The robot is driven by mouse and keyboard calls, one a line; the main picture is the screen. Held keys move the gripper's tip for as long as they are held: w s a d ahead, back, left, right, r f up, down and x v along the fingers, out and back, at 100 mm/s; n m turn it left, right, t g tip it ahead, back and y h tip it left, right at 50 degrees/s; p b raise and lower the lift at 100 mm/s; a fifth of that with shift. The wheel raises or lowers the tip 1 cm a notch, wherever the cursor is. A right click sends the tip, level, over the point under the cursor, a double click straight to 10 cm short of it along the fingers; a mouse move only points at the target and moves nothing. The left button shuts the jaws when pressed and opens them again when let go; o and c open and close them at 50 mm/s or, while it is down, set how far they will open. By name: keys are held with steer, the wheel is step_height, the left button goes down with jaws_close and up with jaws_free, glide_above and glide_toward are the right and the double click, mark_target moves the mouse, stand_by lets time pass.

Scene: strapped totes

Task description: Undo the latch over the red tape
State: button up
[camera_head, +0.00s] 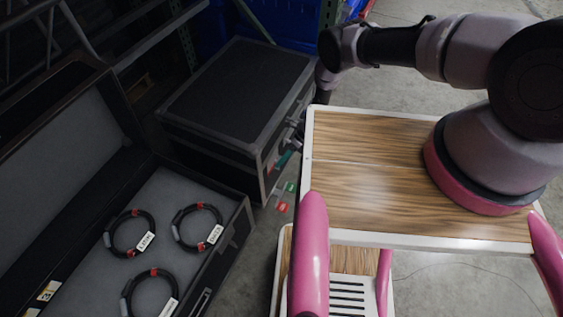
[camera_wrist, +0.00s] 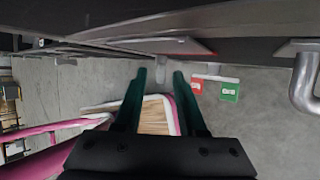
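The closed black case (camera_head: 240,95) stands at the upper middle of the head view, with metal fittings on its right-hand side. In the wrist view, the case's dark wall (camera_wrist: 90,22) fills the top, with a small grey latch piece (camera_wrist: 172,46) on its edge. A red tag (camera_wrist: 196,86) and a green tag (camera_wrist: 229,92) show to the right of the fingers; I cannot tell what bears them. My gripper (camera_wrist: 160,74) has its dark green fingers apart, just below the latch piece. Contact is unclear, and I see no thing clearly held. In the head view my gripper (camera_head: 284,158) is small beside the case.
A metal handle (camera_wrist: 304,78) sticks out at the right of the wrist view. An open case (camera_head: 195,262) with coiled cables (camera_head: 130,233) lies at left in the head view. Blue bins (camera_head: 235,22) stand behind.

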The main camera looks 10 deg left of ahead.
steer(key=shift+s+a+f, duration=0.2)
steer(key=shift+f, duration=0.1)
jaws_close()
steer(key=shift+t, duration=0.3)
steer(key=shift+r+n+t+h, duration=0.1)
steer(key=shift+n+t+h, duration=0.2)
steer(key=shift+t+h, duration=0.6)
steer(key=shift+s+t, duration=0.2)
steer(key=shift+t, duration=0.6)
steer(key=shift+n+t+h, duration=0.5)
steer(key=shift+t, duration=0.6)
steer(key=shift+w+a+t, duration=0.1)
steer(key=shift+t, duration=0.2)
